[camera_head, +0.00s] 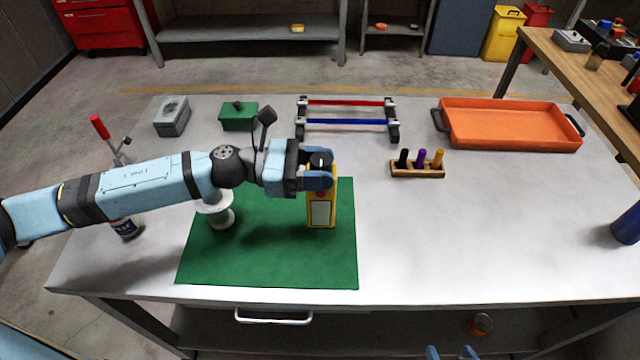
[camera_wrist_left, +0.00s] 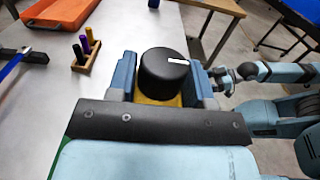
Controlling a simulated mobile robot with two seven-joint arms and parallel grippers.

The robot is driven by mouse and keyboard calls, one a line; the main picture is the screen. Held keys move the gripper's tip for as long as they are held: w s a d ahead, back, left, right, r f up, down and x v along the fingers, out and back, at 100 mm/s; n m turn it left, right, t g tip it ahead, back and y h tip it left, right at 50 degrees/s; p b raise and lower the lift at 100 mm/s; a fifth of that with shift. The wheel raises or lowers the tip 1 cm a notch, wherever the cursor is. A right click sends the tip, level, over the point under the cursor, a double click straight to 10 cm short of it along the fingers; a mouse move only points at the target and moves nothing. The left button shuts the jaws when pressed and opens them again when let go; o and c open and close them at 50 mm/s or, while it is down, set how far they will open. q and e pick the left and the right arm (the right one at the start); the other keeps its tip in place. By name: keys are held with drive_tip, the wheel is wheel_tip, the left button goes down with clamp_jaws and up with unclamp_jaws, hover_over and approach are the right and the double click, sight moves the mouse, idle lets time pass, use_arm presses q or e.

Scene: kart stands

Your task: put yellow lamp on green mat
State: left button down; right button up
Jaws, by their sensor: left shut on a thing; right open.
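The yellow lamp (camera_head: 321,212) is upright over the right part of the green mat (camera_head: 270,265). Whether its base touches the mat or hangs just above it I cannot tell. My left gripper (camera_head: 318,172) is shut on the lamp's upper part. In the left wrist view the lamp's black round top (camera_wrist_left: 165,72) sits between the two blue fingers, with a little yellow below it. My right gripper (camera_head: 452,353) shows only its fingertips at the bottom edge, open and apart, in front of the table.
A white spool (camera_head: 220,216) stands on the mat's left part under my left arm. Behind are a green box (camera_head: 239,122), a red-and-blue rail frame (camera_head: 347,122), a pen block (camera_head: 418,171) and an orange tray (camera_head: 510,146). The table's right front is clear.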

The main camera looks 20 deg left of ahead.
sight(321, 198)
use_arm(q)
wheel_tip(321, 198, down, 4)
drive_tip(key=shift+f, duration=0.25)
drive_tip(key=c, duration=1)
unclamp_jaws()
drive_tip(key=shift+f+b, duration=0.15)
drive_tip(key=shift+b, duration=0.2)
drive_tip(key=o, duration=0.5)
drive_tip(key=shift+r, duration=0.2)
